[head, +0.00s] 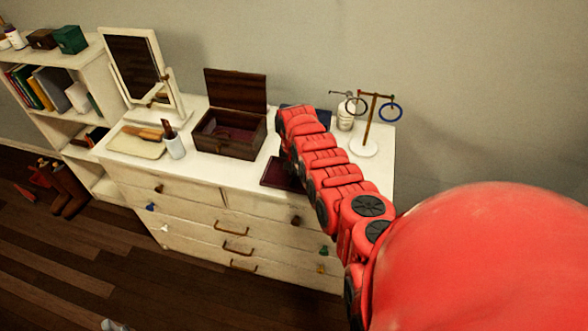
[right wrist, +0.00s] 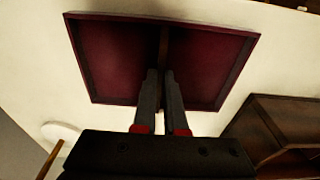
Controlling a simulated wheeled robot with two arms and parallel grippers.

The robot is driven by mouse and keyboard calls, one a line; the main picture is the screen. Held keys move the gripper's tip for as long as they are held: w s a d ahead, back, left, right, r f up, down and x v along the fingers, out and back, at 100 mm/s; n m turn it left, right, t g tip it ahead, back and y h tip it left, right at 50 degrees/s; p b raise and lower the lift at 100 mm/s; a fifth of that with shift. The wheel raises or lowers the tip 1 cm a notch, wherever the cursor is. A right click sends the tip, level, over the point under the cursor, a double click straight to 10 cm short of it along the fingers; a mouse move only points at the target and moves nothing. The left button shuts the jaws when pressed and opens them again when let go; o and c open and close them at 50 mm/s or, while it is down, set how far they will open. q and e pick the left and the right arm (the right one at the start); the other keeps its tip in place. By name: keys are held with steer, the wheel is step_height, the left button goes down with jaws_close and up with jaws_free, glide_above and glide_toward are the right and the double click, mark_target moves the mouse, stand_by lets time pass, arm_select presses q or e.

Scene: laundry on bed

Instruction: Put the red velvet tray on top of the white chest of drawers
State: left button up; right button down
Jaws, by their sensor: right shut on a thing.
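The red velvet tray (head: 275,173) is dark red with a thin dark rim, over the front part of the top of the white chest of drawers (head: 205,205). My red right arm hides part of it in the head view. In the right wrist view, the tray (right wrist: 112,60) shows two velvet halves with a dark divider between them. My right gripper (right wrist: 164,78) is shut on that divider. I cannot tell whether the tray touches the top or hangs just above it. My left gripper is not in view.
An open dark wooden box (head: 228,135) stands left of the tray. A jewellery stand (head: 365,125) and a white cup (head: 346,118) are at the back right. A mirror (head: 138,70), a cream tray (head: 138,146) and a brush cup (head: 174,146) occupy the left side.

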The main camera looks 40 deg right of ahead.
steer(key=shift+f, duration=0.2)
steer(key=c, duration=1)
jaws_free()
steer(key=shift+r, duration=0.3)
steer(key=shift+r, duration=0.1)
